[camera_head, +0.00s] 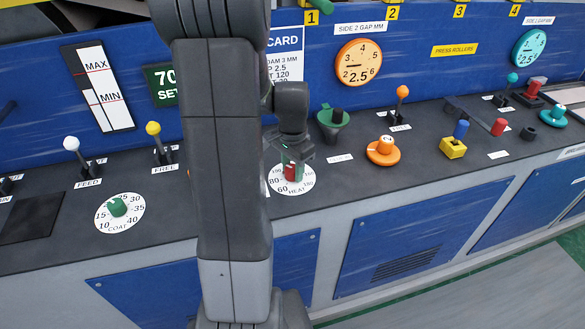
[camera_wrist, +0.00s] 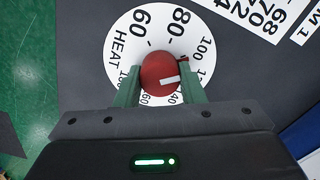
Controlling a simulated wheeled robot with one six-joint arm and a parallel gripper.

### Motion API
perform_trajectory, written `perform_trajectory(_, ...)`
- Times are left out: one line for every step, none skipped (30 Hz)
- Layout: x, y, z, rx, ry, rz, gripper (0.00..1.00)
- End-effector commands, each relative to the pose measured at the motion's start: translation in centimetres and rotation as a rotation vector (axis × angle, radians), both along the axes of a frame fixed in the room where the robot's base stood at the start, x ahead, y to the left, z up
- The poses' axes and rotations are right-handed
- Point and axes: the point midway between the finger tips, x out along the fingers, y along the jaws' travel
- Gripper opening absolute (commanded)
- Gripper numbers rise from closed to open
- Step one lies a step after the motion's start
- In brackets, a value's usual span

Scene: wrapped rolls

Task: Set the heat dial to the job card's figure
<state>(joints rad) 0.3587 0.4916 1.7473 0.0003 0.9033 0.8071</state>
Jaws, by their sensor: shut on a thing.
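The heat dial is a white disc (camera_head: 280,186) with printed figures and a red knob (camera_head: 291,172). It also shows in the wrist view as the disc (camera_wrist: 122,50) and knob (camera_wrist: 160,68). My gripper (camera_head: 291,165) is shut on the knob, its green fingers on either side (camera_wrist: 160,90). The knob's white mark points right, below the 100 figure. My right finger covers the scale there, so the exact reading cannot be told. The job card (camera_head: 290,45) is on the blue panel, partly behind my arm; lines ending "T 120" and "T 20" show.
A coat dial with a green knob (camera_head: 118,207) and levers with white (camera_head: 71,143) and yellow (camera_head: 153,128) balls are at left. The counter's front edge is close by.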

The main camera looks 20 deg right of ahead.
Motion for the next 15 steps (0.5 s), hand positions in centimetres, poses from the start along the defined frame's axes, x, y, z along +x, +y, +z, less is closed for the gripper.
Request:
perform_trajectory(0.08, -0.08, 0.09, -0.003, -0.003, -0.043, 0.13)
perform_trajectory(0.08, -0.08, 0.09, -0.003, -0.003, -0.072, 0.13)
perform_trajectory(0.07, -0.09, 0.09, -0.003, -0.003, -0.109, 0.13)
perform_trajectory(0.06, -0.09, 0.09, -0.003, -0.003, -0.138, 0.13)
perform_trajectory(0.06, -0.09, 0.09, -0.003, -0.003, -0.166, 0.13)
perform_trajectory(0.05, -0.1, 0.1, -0.003, -0.003, -0.203, 0.13)
perform_trajectory(0.04, -0.1, 0.1, -0.003, -0.004, -0.231, 0.13)
perform_trajectory(0.04, -0.09, 0.1, -0.003, -0.003, -0.258, 0.13)
perform_trajectory(0.03, -0.1, 0.1, -0.003, -0.004, -0.293, 0.13)
perform_trajectory(0.02, -0.1, 0.11, -0.003, -0.004, -0.32, 0.13)
perform_trajectory(0.02, -0.1, 0.11, -0.003, -0.004, -0.345, 0.13)
perform_trajectory(0.01, -0.1, 0.11, -0.003, -0.004, -0.377, 0.13)
perform_trajectory(0.0, -0.11, 0.11, -0.002, -0.004, -0.401, 0.13)
perform_trajectory(0.0, -0.11, 0.11, -0.002, -0.004, -0.422, 0.13)
perform_trajectory(-0.01, -0.1, 0.12, -0.002, -0.004, -0.451, 0.13)
